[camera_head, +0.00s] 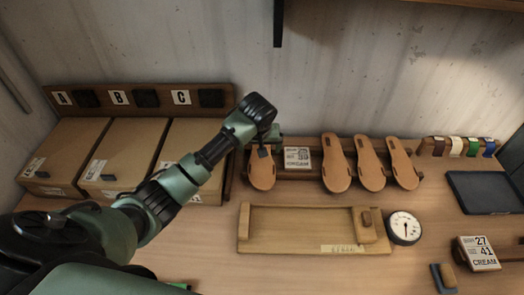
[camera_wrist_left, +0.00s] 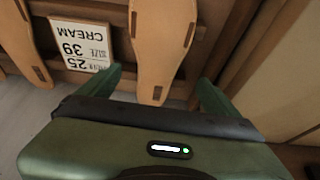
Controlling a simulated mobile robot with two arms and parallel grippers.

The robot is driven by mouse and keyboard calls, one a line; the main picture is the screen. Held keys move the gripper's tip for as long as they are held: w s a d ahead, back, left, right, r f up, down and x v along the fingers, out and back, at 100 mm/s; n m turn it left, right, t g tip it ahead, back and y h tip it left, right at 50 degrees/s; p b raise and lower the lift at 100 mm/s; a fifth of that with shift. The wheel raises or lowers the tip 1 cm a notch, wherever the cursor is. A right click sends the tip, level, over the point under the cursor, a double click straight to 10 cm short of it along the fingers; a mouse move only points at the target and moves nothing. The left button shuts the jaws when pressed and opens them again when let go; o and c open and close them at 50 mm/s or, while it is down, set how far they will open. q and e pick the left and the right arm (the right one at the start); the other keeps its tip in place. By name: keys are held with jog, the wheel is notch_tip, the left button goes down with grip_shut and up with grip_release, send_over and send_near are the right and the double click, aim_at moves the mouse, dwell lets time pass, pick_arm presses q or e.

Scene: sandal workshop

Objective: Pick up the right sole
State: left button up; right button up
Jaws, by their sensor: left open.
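Several tan soles stand on a wooden rack along the wall. One sole (camera_head: 262,172) stands left of a white size card (camera_head: 297,158). A group of soles (camera_head: 336,165) stands right of the card. My left gripper (camera_head: 265,146) is at the top of the sole left of the card. In the left wrist view this sole (camera_wrist_left: 158,45) lies between the open, green fingers of the left gripper (camera_wrist_left: 157,88), with a gap on each side. The card (camera_wrist_left: 80,42), reading CREAM 39 upside down, is beside it. My right gripper is out of view.
A wooden board (camera_head: 300,222) with a block and a round dial (camera_head: 403,228) lie in front of the rack. Cardboard boxes (camera_head: 120,160) stand at left under A, B, C signs. A dark tray (camera_head: 485,192) and another CREAM card (camera_head: 478,253) are at right.

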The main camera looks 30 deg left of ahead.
pick_arm(q)
jog(key=shift+f, duration=0.3)
jog(key=shift+w+f+p, duration=0.2)
jog(key=shift+f+p, duration=0.15)
jog(key=shift+p, duration=0.15)
jog(key=p+x, duration=0.1)
jog(key=x, duration=0.2)
jog(key=shift+w+f, duration=0.4)
jog(key=shift+f, duration=0.3)
jog(key=c, duration=1.4)
jog(key=shift+c, duration=0.7)
jog(key=shift+r, duration=0.1)
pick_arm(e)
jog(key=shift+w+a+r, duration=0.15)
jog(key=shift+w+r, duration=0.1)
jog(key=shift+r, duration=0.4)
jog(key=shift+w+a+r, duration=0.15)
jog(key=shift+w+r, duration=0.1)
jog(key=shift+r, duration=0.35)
